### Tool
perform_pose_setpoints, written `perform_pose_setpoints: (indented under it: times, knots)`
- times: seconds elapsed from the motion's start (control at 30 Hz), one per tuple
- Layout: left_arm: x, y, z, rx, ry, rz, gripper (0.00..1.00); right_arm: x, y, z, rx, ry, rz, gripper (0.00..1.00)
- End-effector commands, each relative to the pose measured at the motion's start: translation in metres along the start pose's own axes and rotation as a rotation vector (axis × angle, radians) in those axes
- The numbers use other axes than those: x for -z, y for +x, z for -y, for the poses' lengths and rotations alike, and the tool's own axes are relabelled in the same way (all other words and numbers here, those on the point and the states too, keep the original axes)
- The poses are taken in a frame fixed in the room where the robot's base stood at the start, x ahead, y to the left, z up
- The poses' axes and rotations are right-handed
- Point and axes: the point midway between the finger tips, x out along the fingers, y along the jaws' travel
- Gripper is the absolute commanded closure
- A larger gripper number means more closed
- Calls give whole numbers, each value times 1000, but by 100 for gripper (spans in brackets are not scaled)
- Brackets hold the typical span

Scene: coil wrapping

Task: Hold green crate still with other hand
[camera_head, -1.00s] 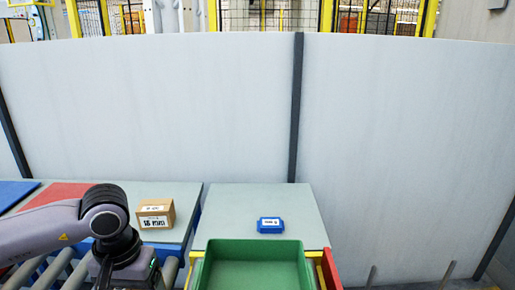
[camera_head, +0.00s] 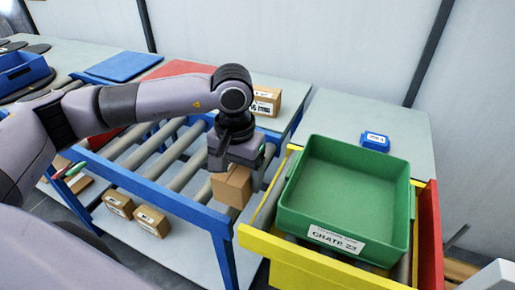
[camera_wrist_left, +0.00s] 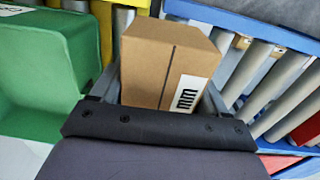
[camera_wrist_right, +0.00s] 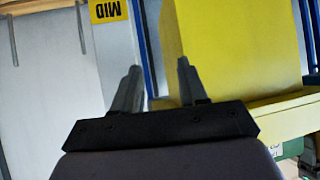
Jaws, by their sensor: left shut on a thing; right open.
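The green crate (camera_head: 350,195), labelled "CRATE 23", stands upright on the yellow-sided stand and looks empty. It also shows at the left of the left wrist view (camera_wrist_left: 35,70). My left gripper (camera_head: 236,165) is shut on a small brown box (camera_head: 232,186), held left of the crate above the rollers. In the left wrist view the box (camera_wrist_left: 165,65) sits between the fingers, with a white label on its side. My right gripper (camera_wrist_right: 155,85) is open and empty in the right wrist view, facing a yellow surface. It is out of the head view.
A blue-framed roller conveyor (camera_head: 165,160) runs left of the crate. A brown box (camera_head: 266,100) and a blue box (camera_head: 375,141) stand on the grey tables behind. Two boxes (camera_head: 135,213) lie on the lower shelf. A red panel (camera_head: 430,235) borders the crate's right side.

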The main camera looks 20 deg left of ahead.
Motion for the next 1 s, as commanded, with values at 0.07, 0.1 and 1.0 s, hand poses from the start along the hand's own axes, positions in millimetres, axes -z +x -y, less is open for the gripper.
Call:
perform_pose_setpoints:
  times: [0.07,0.1,1.0]
  knots:
    - [11,-8,-6,-3,-14,-7,84,0,0,0,0,1,1,57]
    - [18,-12,-8,-3,-25,-6,84,0,0,0,-1,1,1,57]
    - [90,-98,-196,-2,2,-3,84,-1,0,0,-1,2,2,57]
